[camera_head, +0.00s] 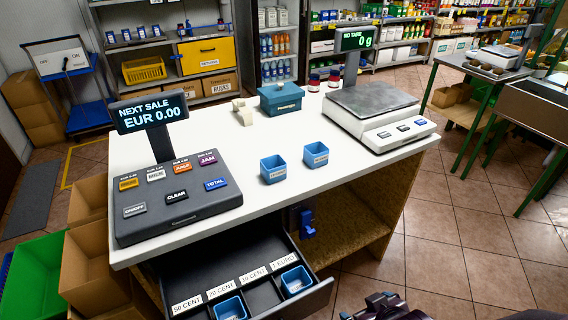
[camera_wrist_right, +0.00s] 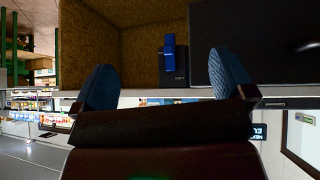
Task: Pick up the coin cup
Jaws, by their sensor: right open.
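Two small blue coin cups stand upright and apart on the white counter: a left one (camera_head: 272,168) and a right one (camera_head: 316,154). Two more blue cups sit in the open cash drawer, one in the 50 cent/20 cent area (camera_head: 229,308) and one near the 1 euro label (camera_head: 296,280). The labels on the counter cups are too small to read. My right gripper (camera_wrist_right: 162,62) is open and empty in the wrist view, its blue-padded fingers wide apart, facing the counter's underside. No cup shows between them. My left gripper is not in view.
The open drawer (camera_head: 318,291) juts out below the till (camera_head: 176,205). A scale (camera_head: 373,100) stands at the counter's right, a teal box (camera_head: 281,98) at the back. A blue object (camera_head: 306,223) hangs below the counter, also in the wrist view (camera_wrist_right: 169,52).

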